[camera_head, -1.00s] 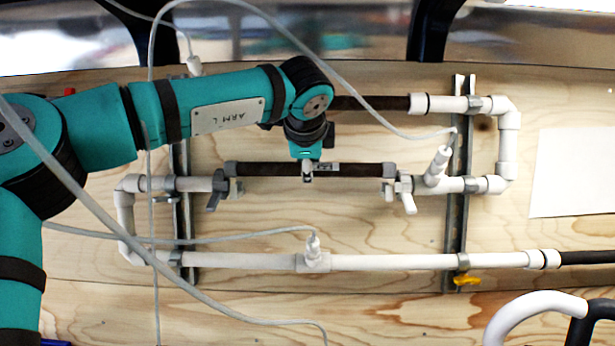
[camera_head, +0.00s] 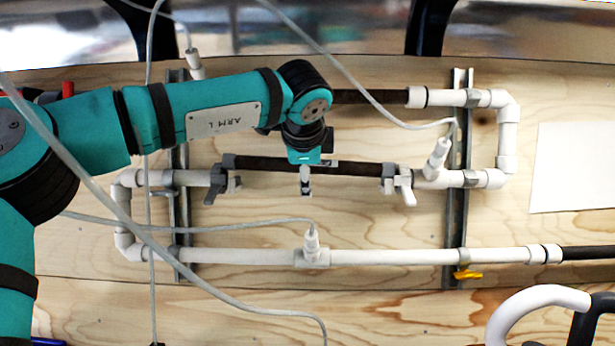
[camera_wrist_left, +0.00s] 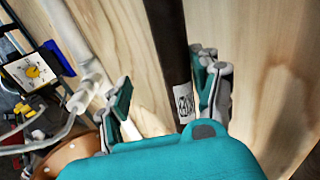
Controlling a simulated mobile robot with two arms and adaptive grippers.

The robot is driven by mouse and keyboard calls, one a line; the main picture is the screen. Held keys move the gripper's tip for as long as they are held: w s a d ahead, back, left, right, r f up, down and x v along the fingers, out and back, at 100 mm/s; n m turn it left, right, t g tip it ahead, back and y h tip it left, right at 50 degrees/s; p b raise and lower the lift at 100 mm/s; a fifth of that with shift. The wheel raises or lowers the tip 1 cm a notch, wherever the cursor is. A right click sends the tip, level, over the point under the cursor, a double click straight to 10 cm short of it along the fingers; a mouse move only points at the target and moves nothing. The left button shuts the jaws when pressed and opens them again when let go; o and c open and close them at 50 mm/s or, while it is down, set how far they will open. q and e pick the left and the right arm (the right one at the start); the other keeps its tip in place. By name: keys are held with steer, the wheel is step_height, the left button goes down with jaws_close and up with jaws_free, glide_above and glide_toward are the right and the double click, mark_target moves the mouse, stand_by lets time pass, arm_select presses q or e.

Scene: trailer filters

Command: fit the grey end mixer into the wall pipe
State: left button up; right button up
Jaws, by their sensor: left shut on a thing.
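The end mixer, a dark grey-brown tube (camera_head: 265,163) with a small label, spans the gap in the middle wall pipe (camera_head: 180,178). Its ends lie beside the dark unions at the left valve (camera_head: 217,180) and the right valve (camera_head: 392,183); I cannot tell whether they are seated. My left gripper (camera_head: 306,181) is shut on the mixer near its middle, its fingers showing just below the tube. In the left wrist view, the tube (camera_wrist_left: 168,45) and its label (camera_wrist_left: 184,103) pass between the gripper's fingers (camera_wrist_left: 165,85). The right gripper is not in view.
White pipes (camera_head: 400,256) run below and above on the plywood wall. Two metal rails (camera_head: 455,220) hold them. Thin grey cables (camera_head: 190,290) cross in front at left. A yellow tap (camera_head: 467,274) is below right, and a curved white tube (camera_head: 535,298) stands at bottom right.

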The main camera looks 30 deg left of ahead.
arm_select(q)
steer(key=b+v, duration=0.1)
steer(key=v, duration=1)
steer(key=shift+a, duration=0.1)
